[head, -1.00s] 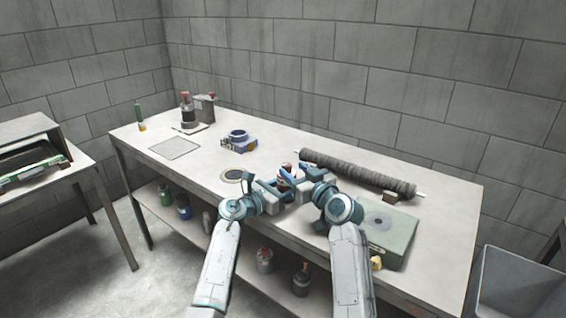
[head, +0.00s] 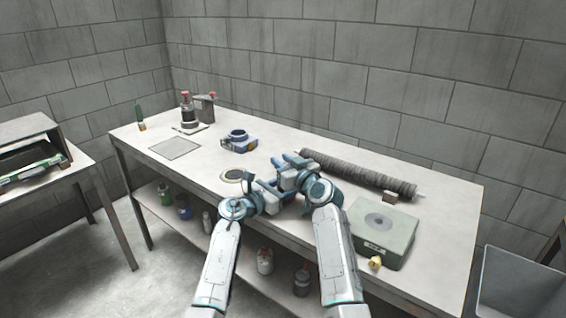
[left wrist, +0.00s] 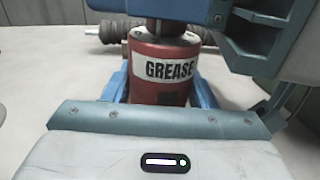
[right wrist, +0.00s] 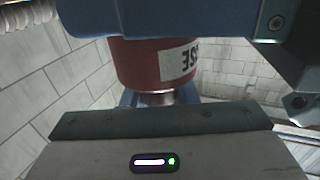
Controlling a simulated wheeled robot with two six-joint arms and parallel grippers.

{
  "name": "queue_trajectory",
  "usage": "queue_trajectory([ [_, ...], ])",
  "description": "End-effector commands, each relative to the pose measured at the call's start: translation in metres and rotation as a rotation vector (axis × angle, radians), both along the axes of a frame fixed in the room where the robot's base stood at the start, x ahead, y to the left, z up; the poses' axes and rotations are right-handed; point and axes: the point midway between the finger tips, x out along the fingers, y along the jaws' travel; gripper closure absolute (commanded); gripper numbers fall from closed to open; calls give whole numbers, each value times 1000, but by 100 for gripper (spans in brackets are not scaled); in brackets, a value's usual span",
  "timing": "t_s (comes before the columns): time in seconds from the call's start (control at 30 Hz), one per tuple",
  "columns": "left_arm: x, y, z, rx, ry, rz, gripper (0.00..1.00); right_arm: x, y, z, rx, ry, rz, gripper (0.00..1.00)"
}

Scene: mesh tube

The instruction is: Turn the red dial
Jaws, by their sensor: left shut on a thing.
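A red can labelled GREASE (left wrist: 165,70) stands between the blue fingers of my left gripper (head: 268,190), which is shut on it. The can also shows in the right wrist view (right wrist: 150,62), upside down, with a short grey neck (right wrist: 156,98). My right gripper (head: 290,170) is over the can's top end, its fingers on either side of the neck. I cannot tell whether they grip it. No part of the can stands out clearly as a red dial.
A dark ribbed tube (head: 355,172) lies on the workbench (head: 215,165) behind the grippers. A green box (head: 383,235) and small yellow part (head: 375,263) are at right. A blue fixture (head: 238,141) and red-topped device (head: 187,112) stand at left. A grey bin (head: 515,280) is beyond the bench.

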Motion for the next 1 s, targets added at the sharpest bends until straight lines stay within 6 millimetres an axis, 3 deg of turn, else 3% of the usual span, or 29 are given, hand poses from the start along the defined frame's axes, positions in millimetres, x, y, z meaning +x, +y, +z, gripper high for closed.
queue_trajectory([
  [0.83, 0, 0, 0, 0, 0, -1, 75, 2, -3, 0, -1, 0, -124, 97],
  [0.87, 0, 0, 0, 0, 0, -1, 75, 2, -3, 0, -1, 0, -124, 70],
  [0.97, 0, 0, 0, 0, 0, -1, 75, 1, -2, 0, -1, 0, -124, 52],
  [1.0, 0, 0, 0, 0, 0, -1, 75, 1, -2, 0, -1, 0, -124, 52],
])
